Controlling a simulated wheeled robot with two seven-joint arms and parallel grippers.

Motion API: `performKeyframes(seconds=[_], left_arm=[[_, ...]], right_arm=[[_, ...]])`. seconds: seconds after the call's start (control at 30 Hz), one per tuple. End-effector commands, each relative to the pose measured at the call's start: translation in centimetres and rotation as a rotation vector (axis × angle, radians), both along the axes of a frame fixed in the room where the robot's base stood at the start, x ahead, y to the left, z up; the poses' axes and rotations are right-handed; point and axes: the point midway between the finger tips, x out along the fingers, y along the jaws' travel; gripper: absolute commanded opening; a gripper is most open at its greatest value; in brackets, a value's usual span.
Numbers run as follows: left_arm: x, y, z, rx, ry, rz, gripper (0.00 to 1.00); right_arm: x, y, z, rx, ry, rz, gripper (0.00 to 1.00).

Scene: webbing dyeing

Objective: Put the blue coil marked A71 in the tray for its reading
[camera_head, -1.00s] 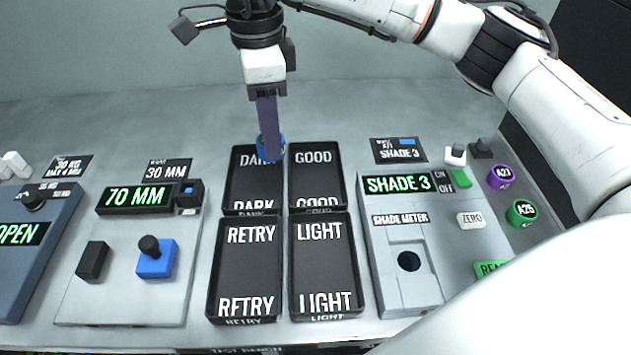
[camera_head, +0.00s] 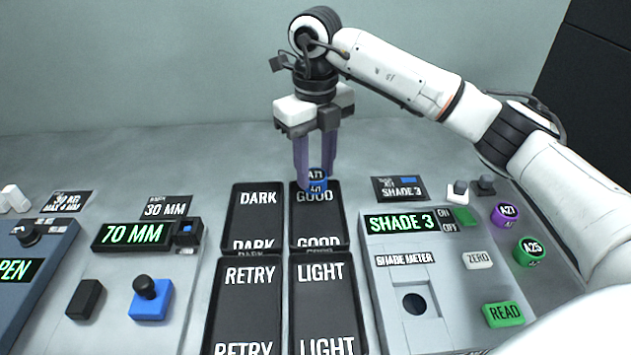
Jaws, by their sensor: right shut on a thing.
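The blue coil marked A71 (camera_head: 317,181) is between the fingers of my right gripper (camera_head: 315,178). The gripper is shut on it and points down over the back part of the GOOD tray (camera_head: 320,247). I cannot tell whether the coil touches the tray floor. The DARK tray (camera_head: 236,216) is to its left, the RETRY tray (camera_head: 212,305) is at front left, and the LIGHT tray (camera_head: 294,305) is in front. The shade meter (camera_head: 386,283) to the right reads SHADE 3. My left gripper is out of view.
A purple coil A27 (camera_head: 505,214) and a green coil A25 (camera_head: 528,251) stand at the right. A grey gauge (camera_head: 110,275) reading 70 MM, with a blue block and black knob (camera_head: 150,299), is at the left. A card showing SHADE 3 (camera_head: 398,189) lies behind the meter.

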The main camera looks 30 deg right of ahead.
Motion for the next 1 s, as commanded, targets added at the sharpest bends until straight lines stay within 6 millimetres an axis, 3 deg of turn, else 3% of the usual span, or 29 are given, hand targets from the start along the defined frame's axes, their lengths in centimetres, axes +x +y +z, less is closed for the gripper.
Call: performKeyframes(seconds=[0.23, 0.73, 0.77, 0.8, 0.87, 1.0], left_arm=[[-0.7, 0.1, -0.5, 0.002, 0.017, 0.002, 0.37], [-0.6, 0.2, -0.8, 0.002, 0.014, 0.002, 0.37], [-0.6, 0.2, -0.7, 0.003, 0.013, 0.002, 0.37], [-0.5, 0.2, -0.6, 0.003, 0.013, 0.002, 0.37], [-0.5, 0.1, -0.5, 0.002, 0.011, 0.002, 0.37], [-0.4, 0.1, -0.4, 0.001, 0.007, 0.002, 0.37]], right_arm=[[-0.1, 0.0, -3.2, 0.000, 0.002, 0.002, 0.10], [0.0, 0.0, -4.2, -0.001, 0.000, 0.002, 0.10], [0.0, 0.0, -4.1, -0.001, 0.000, 0.002, 0.38], [0.0, 0.0, -4.1, -0.001, 0.000, 0.002, 0.45], [0.0, 0.0, -4.1, -0.001, 0.000, 0.002, 0.53], [0.0, 0.0, -4.1, -0.001, 0.000, 0.002, 0.53]])
